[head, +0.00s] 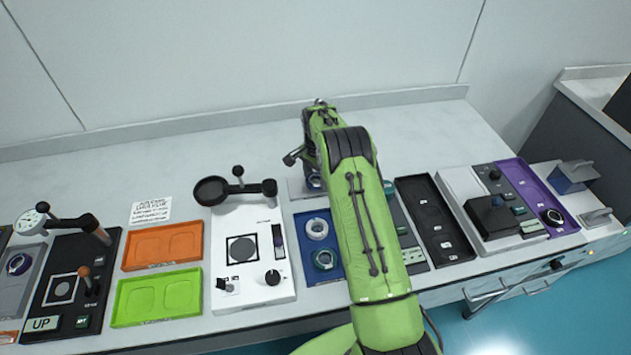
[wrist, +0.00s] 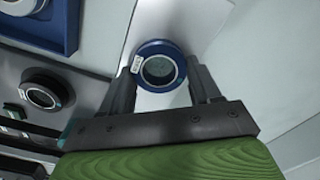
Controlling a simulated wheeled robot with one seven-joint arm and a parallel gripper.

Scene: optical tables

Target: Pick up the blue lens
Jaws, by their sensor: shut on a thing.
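The blue lens (wrist: 160,66) is a round blue ring with clear glass and a small white label on its rim. It sits between the two dark fingers of my gripper (wrist: 163,80) in the wrist view, and the gripper is shut on it. A pale surface lies behind the lens; I cannot tell the gap between them. In the head view my green arm reaches over the table and hides most of the gripper and the lens.
An orange tray (head: 162,245), a green tray (head: 156,297) and a white panel device (head: 222,262) stand to the left. The table's back strip is mostly clear.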

